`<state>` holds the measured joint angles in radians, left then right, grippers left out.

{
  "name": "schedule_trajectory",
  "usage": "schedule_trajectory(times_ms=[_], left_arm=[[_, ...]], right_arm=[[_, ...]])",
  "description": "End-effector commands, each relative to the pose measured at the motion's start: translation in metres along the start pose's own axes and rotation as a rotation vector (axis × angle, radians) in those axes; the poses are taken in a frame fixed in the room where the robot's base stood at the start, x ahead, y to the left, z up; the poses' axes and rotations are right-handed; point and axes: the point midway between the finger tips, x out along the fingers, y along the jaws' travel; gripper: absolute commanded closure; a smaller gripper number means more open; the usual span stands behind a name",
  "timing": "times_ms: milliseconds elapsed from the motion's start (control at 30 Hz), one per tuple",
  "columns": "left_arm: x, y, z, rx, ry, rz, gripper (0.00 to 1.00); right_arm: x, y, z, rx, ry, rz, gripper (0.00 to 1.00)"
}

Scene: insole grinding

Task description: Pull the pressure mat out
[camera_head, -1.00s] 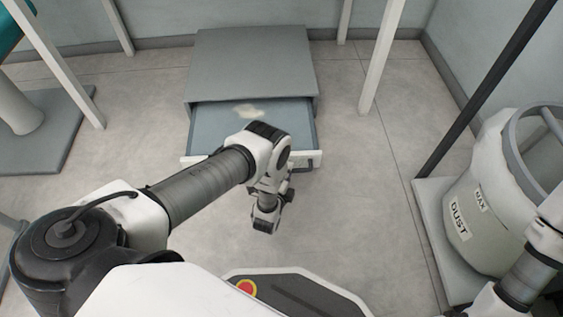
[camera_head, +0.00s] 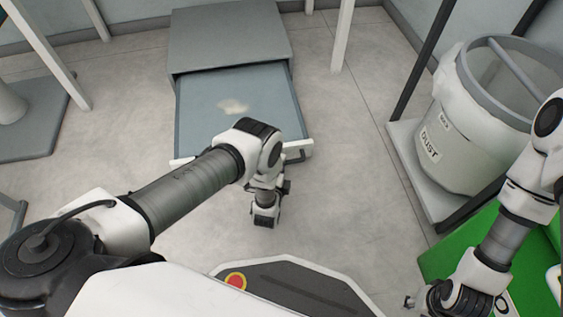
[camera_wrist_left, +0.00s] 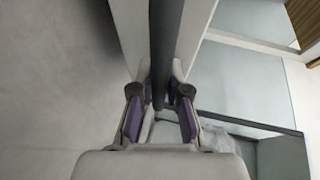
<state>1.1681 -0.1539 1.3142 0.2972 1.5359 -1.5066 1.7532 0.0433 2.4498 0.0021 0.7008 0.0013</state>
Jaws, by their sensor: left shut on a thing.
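The pressure mat (camera_head: 200,112) is a flat blue-grey drawer-like panel with a pale patch on it. It extends toward me from under the grey box (camera_head: 230,35), with a white front strip and a dark handle (camera_head: 300,155) at its front right. My left gripper is shut on the handle, a dark bar in the left wrist view (camera_wrist_left: 166,45), between the two purple-padded fingers (camera_wrist_left: 160,95). In the head view my left wrist hides the grip itself. My right gripper (camera_head: 415,300) is at the lower right edge, away from the mat; its fingers are unclear.
A dust bin (camera_head: 465,130) stands on a grey base at the right, beside a dark post. A green surface (camera_head: 460,255) lies under my right arm. White posts stand behind and left. Grey floor (camera_head: 345,190) is clear between the mat and the bin.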

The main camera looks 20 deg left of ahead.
Motion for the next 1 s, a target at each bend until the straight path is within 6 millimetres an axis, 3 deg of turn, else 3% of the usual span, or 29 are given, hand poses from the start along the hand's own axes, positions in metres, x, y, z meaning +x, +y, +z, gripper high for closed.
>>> schedule_trajectory(times_ms=[167,200,267,633,1000], left_arm=[[0.0,0.001,0.001,0.0,-0.001,0.002,1.0],[0.0,0.001,0.001,0.0,-0.001,0.002,0.74],[0.0,0.001,0.001,0.0,-0.001,0.001,0.59],[-0.006,0.001,0.0,0.0,0.0,0.001,0.59],[-0.071,0.001,0.0,0.001,0.001,0.003,0.59]], right_arm=[[0.0,0.0,0.0,0.0,0.0,0.0,0.6],[0.0,0.0,0.0,0.0,0.0,0.0,0.6],[0.0,0.0,0.0,0.0,0.0,0.0,0.6],[0.0,0.0,0.0,0.0,0.0,0.0,0.6],[0.0,0.0,0.0,0.0,0.0,0.0,0.6]])
